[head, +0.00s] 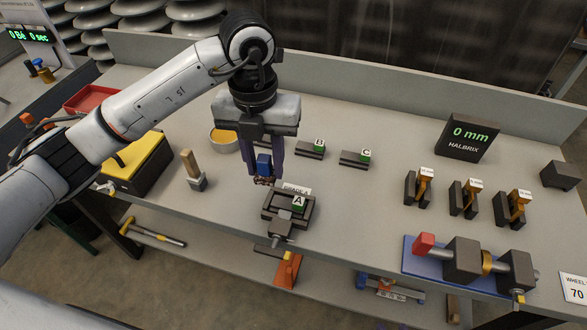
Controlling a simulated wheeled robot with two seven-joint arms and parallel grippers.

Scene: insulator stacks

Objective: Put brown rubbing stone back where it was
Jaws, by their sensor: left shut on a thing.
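My left gripper (263,172) points down over the bench, left of its middle. Its dark fingers are shut on a small blue block (264,160) with a brownish lower part (264,180). I cannot tell whether this is the brown rubbing stone, as the fingers cover much of it. It is just behind and left of a dark vise (272,212), which holds a block with a green label A (299,203). A tan wooden piece on a grey block (190,163) stands to the left. My right gripper is not in view.
Dark holders with green labels B (319,143) and C (366,154) lie behind the vise. A round tub (224,139) and a yellow-topped box (140,160) are left. Gauges, a display (466,137) and a blue-based fixture (470,265) are right. The bench middle right is clear.

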